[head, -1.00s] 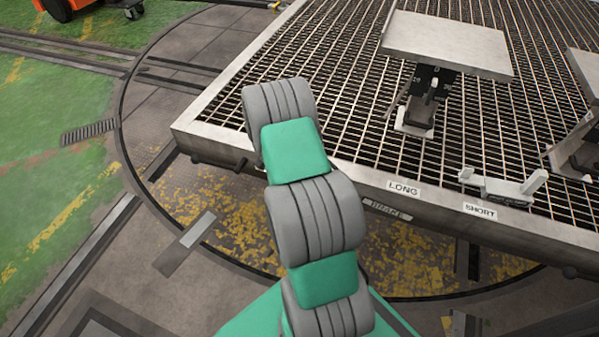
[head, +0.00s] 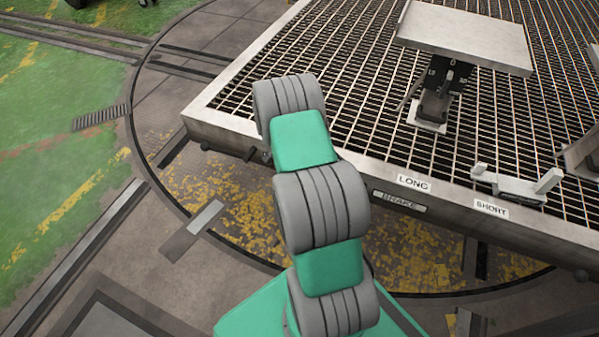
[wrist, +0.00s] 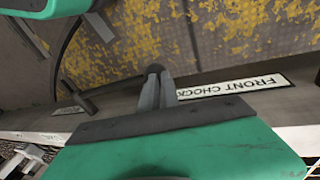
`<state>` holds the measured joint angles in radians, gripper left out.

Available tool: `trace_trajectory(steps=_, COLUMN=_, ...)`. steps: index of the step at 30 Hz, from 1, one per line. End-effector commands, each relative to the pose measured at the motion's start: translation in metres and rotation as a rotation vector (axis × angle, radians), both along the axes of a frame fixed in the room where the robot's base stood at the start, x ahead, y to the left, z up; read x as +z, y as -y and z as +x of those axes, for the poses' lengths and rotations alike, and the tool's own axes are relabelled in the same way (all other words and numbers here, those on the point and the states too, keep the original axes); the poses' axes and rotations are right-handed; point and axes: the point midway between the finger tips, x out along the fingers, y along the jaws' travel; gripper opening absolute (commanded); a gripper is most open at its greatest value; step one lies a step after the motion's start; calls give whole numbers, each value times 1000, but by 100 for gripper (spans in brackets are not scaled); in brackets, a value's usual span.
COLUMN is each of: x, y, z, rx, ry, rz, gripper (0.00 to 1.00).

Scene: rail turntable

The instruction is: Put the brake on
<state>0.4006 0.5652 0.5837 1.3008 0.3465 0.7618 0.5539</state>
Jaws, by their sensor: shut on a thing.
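In the wrist view my gripper (wrist: 158,85) has its grey fingers close together at the round dark knob of a lever (wrist: 110,92). The lever's dark rod runs left from the knob to a crosspiece beside the deck's edge. A white label reading FRONT CHOCK (wrist: 235,87) is just right of the fingers. In the head view a plate reading BRAKE (head: 399,201) is on the front side of the grated deck (head: 470,222). My arm hides the gripper and the lever in that view.
A tilted panel on a post (head: 465,38) stands on the deck. A pale fitting (head: 517,184) sits near its front edge, by the labels LONG (head: 414,183) and SHORT (head: 491,210). The floor to the left is open, with rails (head: 85,245).

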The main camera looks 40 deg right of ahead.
Motion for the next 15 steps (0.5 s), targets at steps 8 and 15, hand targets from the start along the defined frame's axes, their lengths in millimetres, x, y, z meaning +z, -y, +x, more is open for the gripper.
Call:
trace_trajectory(steps=8, x=49, y=-9, z=2, rx=4, ry=2, rz=-3, gripper=0)
trace_trajectory(steps=15, x=98, y=-28, z=27, rx=9, ry=4, rz=-3, gripper=0)
